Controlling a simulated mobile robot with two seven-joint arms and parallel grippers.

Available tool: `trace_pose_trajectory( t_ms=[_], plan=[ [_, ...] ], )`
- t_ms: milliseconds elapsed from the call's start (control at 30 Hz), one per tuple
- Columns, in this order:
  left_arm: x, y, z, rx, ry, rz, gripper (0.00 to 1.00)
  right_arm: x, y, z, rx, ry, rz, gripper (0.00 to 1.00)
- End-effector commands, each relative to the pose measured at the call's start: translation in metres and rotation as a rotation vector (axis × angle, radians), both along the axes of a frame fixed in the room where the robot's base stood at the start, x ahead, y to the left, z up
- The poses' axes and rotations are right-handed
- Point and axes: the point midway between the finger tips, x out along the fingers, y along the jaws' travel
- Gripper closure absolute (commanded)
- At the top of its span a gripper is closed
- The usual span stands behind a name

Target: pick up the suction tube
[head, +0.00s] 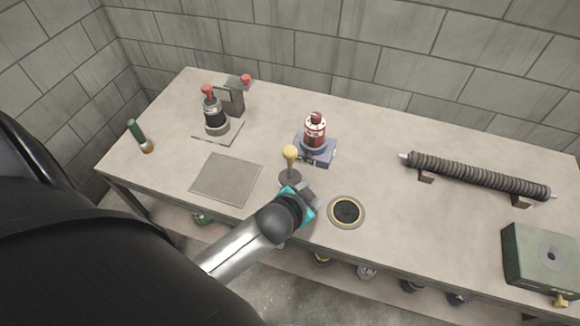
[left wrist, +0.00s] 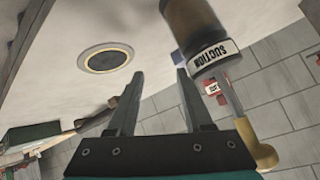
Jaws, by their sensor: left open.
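In the left wrist view a brown cylinder with a white band reading SUCTION (left wrist: 213,54) appears upside down, and a pale stalk with a yellow knob (left wrist: 262,155) lines up with it. In the head view the yellow-knobbed thing (head: 290,154) stands upright on a dark round base, partly hidden by my gripper. My left gripper (head: 306,196) is just in front of it at the table's front edge. It is open and empty, with both fingers (left wrist: 158,98) visible in the wrist view. The labelled cylinder is beside the right-hand finger, not between the fingers. My right gripper is not seen.
A red-topped bottle on a blue base (head: 316,150) stands behind the gripper. A round dark inset (head: 346,211) is to its right, a grey plate (head: 226,180) to its left. A ribbed tube (head: 475,176) and green box (head: 540,258) are at the right.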

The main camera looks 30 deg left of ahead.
Motion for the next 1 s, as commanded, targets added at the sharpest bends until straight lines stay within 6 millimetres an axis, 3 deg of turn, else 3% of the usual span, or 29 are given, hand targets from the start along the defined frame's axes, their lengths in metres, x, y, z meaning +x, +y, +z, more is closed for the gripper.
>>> trace_pose_trajectory(
  t_ms=[100,200,300,400,533,633,767,867,1000],
  plan=[
    [0.053,-0.009,0.061,0.056,-0.251,-0.103,0.49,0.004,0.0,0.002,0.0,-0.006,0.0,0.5],
    [0.088,-0.028,0.121,0.104,-0.477,-0.224,0.49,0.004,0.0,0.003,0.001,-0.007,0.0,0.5],
    [0.108,-0.055,0.182,0.154,-0.701,-0.38,0.49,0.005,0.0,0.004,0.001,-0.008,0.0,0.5],
    [0.112,-0.088,0.237,0.209,-0.903,-0.57,0.49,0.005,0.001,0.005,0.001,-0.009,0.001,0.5],
    [0.094,-0.135,0.289,0.296,-1.124,-0.881,0.49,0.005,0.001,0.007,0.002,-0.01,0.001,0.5],
    [0.07,-0.165,0.306,0.38,-1.23,-1.155,0.49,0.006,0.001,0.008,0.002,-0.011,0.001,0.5],
    [0.037,-0.185,0.298,0.507,-1.259,-1.535,0.49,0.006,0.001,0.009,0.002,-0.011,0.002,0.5],
    [0.018,-0.179,0.278,0.622,-1.184,-1.825,0.49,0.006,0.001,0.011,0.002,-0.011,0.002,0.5],
    [0.006,-0.14,0.242,0.798,-0.924,-2.189,0.49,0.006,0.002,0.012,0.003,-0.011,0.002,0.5]
  ],
)
